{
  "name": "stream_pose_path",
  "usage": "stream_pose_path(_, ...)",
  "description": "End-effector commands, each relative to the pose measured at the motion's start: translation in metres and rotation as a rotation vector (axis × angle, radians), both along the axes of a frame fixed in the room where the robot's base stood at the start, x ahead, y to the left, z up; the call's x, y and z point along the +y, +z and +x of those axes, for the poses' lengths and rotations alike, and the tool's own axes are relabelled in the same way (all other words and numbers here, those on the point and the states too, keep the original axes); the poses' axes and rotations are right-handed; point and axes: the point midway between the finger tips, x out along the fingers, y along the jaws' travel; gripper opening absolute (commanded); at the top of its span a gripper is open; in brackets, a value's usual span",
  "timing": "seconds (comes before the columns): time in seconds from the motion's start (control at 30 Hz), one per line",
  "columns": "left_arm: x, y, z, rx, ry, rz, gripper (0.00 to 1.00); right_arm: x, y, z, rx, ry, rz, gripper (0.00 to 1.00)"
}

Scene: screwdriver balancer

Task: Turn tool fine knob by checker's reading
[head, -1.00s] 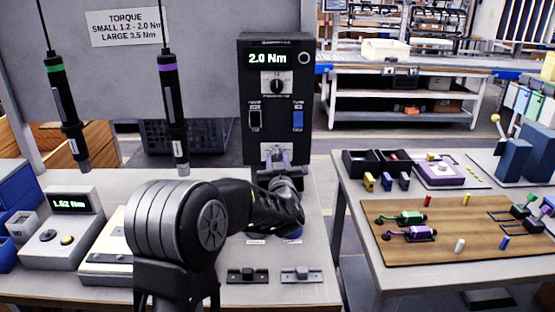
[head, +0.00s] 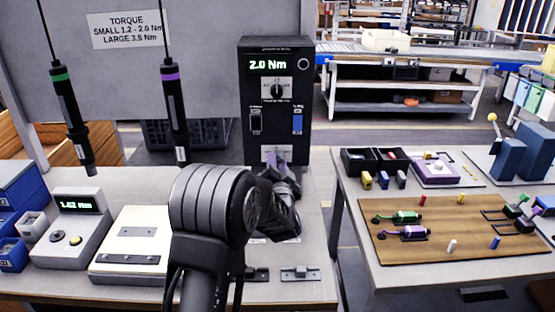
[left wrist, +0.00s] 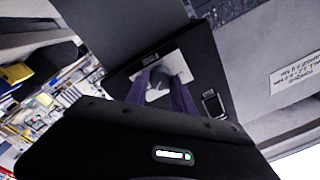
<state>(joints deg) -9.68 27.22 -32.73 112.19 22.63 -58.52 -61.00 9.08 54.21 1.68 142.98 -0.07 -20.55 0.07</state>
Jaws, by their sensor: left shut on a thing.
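A black controller tower (head: 247,90) stands at the back edge of the bench, its display (head: 268,64) reading 2.0 Nm. My left gripper (head: 272,160) is at the tower's low white plate. In the left wrist view its purple-grey fingers (left wrist: 162,88) are shut on a round grey knob (left wrist: 157,77) on that plate; in the head view the gripper hides the knob. The checker (head: 75,232) at left has a green readout (head: 77,205) of about 1.62 Nm. Two screwdrivers, green-banded (head: 70,115) and purple-banded (head: 175,110), hang at left. The right gripper is not in view.
An upper dial (head: 277,90) and two switches are on the tower face. A cream fixture plate (head: 130,245) lies beside the checker. Blue bins (head: 20,190) are at far left. A right table (head: 375,275) holds a brown mat with small tools; a gap separates the tables.

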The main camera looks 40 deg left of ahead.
Motion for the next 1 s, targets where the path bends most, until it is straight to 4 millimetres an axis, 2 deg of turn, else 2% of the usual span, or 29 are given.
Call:
stream_pose_path(0.3, 0.0001, -0.0006, -0.0003, 0.066, 0.0, 0.086, 0.0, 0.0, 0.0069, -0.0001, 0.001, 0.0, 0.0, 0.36)
stream_pose_path(0.7, 0.0, -0.0012, -0.0004, 0.072, 0.0, 0.093, 0.0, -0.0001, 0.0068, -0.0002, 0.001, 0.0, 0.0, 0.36)
stream_pose_path(0.73, 0.0, -0.0012, -0.0004, 0.072, 0.0, 0.093, 0.3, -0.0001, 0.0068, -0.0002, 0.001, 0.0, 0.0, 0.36)
stream_pose_path(1.0, 0.0001, -0.0006, -0.0002, 0.071, 0.0, 0.092, 0.51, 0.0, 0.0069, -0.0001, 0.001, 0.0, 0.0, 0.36)
